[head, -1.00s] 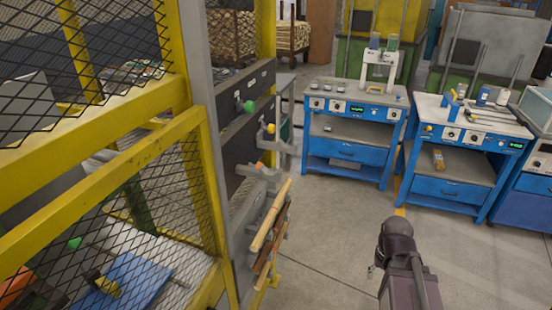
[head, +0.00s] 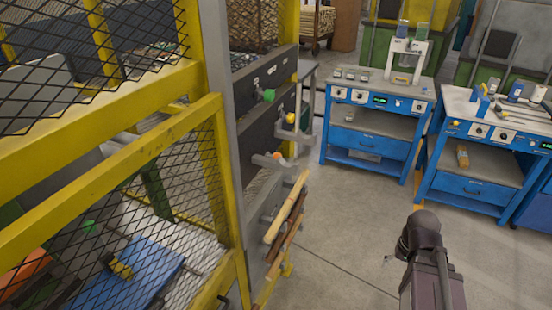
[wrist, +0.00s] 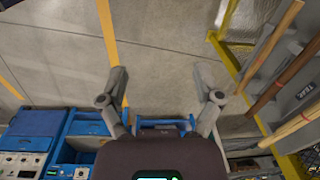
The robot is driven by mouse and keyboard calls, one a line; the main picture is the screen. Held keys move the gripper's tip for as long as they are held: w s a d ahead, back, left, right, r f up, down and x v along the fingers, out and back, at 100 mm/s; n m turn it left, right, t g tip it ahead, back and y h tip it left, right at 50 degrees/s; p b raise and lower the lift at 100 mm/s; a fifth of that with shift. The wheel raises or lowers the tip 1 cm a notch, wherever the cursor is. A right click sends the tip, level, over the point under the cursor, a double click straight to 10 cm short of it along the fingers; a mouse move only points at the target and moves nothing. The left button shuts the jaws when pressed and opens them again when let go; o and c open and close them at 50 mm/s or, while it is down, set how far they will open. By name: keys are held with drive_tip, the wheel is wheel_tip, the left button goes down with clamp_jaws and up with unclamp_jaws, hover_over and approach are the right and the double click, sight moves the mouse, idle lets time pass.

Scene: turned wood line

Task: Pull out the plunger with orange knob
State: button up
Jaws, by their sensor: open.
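The orange knob (head: 279,155) sits at the lower of the plunger positions on the dark panel of the yellow-framed machine, left of the picture's middle in the head view. A grey bracket is beside it. A yellow knob (head: 291,118) and a green knob (head: 268,95) are above it on the same panel. My gripper (wrist: 160,75) is open and empty in the wrist view, with bare floor between its fingers. My arm is to the right of the panel in the head view, well apart from the knobs. The orange knob does not show in the wrist view.
Wooden rods (head: 286,208) rest on the panel's side below the knobs. A yellow mesh guard (head: 120,165) fills the left. Blue workstations (head: 372,140) stand at the back right. The grey floor (head: 340,235) between panel and workstations is clear.

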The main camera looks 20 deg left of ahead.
drive_tip(key=w+a+r+n+y, duration=0.2)
drive_tip(key=w+a+r+y, duration=0.3)
drive_tip(key=a, duration=0.4)
drive_tip(key=w+a+r+n+t+y+b, duration=0.1)
drive_tip(key=w+a+r+n+y, duration=0.2)
drive_tip(key=a, duration=0.6)
drive_tip(key=w+a+r+n+y, duration=0.2)
drive_tip(key=w+a+r+y, duration=0.5)
drive_tip(key=a+r+y, duration=0.1)
drive_tip(key=shift+w+a+r+n+t+y+b, duration=0.2)
drive_tip(key=shift+a+r+n+t+y+b, duration=0.15)
drive_tip(key=shift+a+y, duration=0.55)
drive_tip(key=shift+a, duration=0.3)
drive_tip(key=a, duration=0.9)
drive_tip(key=w+a, duration=0.1)
drive_tip(key=a, duration=0.3)
drive_tip(key=shift+a, duration=0.25)
clamp_jaws()
